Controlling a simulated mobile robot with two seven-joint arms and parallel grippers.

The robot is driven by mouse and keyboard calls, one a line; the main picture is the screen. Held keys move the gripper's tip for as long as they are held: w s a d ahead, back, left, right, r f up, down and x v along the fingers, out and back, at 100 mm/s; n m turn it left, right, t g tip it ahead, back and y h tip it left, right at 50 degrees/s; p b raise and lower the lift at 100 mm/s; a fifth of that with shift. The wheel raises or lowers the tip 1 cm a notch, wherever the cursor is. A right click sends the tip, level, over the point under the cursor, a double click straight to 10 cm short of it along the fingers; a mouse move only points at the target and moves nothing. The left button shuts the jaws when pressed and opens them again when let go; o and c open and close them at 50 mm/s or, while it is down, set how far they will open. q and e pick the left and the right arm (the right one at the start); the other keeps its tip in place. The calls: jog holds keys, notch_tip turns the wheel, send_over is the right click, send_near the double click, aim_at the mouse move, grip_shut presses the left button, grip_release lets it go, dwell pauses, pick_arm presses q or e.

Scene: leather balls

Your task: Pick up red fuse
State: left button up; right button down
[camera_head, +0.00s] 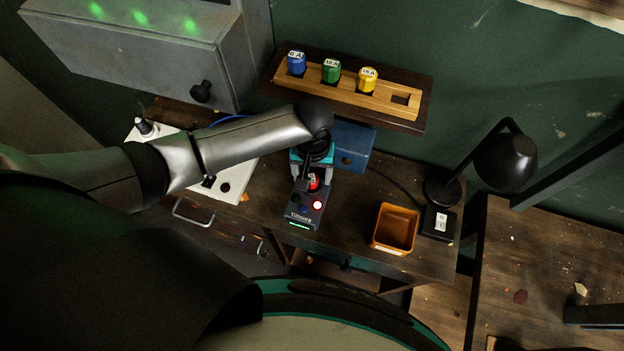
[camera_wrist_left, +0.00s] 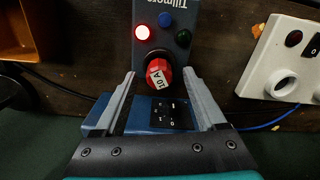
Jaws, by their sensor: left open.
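The red fuse (camera_head: 314,183) stands in a dark tester device (camera_head: 305,212) on the workbench. In the left wrist view the red fuse (camera_wrist_left: 158,74) shows a white label and sits upright in the tester (camera_wrist_left: 160,20), whose red light is lit. My left gripper (camera_head: 311,178) is over the tester. In the left wrist view its open fingers (camera_wrist_left: 159,78) lie on either side of the fuse, with a visible gap on each side. The arm partly covers the fuse in the head view. My right gripper is not in view.
A wooden rack (camera_head: 388,108) on the wall holds blue (camera_head: 296,63), green (camera_head: 331,71) and yellow (camera_head: 367,80) fuses, with an empty slot at its right. An orange bin (camera_head: 395,229), a black lamp (camera_head: 505,160) and a white panel (camera_head: 230,180) are on the bench.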

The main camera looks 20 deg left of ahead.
pick_arm(q)
jog(key=shift+f, duration=0.5)
grip_shut()
dwell(0.3)
